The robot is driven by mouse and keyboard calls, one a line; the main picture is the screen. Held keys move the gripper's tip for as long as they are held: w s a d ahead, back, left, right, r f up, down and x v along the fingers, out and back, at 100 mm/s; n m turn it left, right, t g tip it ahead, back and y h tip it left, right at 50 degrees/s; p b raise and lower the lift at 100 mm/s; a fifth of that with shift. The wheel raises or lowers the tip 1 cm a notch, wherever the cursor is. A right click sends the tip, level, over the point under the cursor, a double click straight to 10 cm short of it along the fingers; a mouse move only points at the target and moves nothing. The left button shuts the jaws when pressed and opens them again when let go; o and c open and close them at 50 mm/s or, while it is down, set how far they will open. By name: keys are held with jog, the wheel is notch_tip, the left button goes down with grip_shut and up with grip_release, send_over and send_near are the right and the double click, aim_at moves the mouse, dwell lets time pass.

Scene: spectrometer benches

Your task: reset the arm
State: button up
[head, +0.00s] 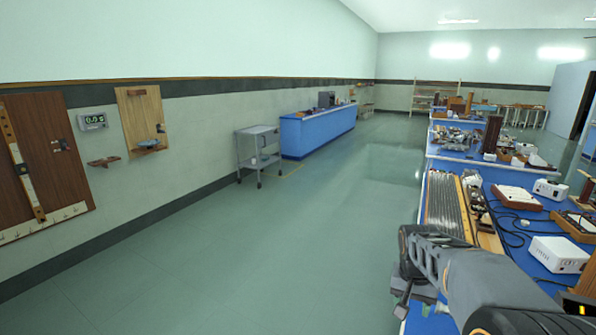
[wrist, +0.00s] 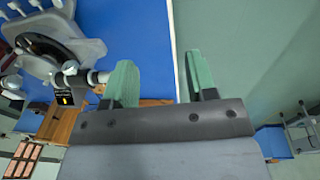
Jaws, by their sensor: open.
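My gripper (wrist: 158,62) shows in the wrist view with its two green fingers apart and nothing between them. One finger is over the blue bench top (wrist: 140,25) and the other is over the floor past the bench edge. In the head view my arm reaches in from the lower right, over the near end of the blue bench. The fingers are mostly hidden behind the arm there.
A grey instrument (wrist: 55,40) stands close to the left finger. The near bench also holds a long ribbed board (head: 446,208) and white boxes (head: 558,254). A grey cart (head: 258,150) stands by the left wall. The floor (head: 270,240) between is clear.

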jog(key=s+a+r+n+t+y, duration=0.1)
jog(key=s+a+n+t, duration=0.2)
jog(key=s+a, duration=0.7)
jog(key=s+n, duration=0.2)
jog(key=s, duration=0.1)
jog(key=shift+r+t, duration=0.35)
jog(key=shift+t, duration=0.05)
dwell(0.4)
jog(key=shift+c, duration=0.7)
jog(key=shift+d, duration=0.2)
jog(key=shift+c, duration=0.2)
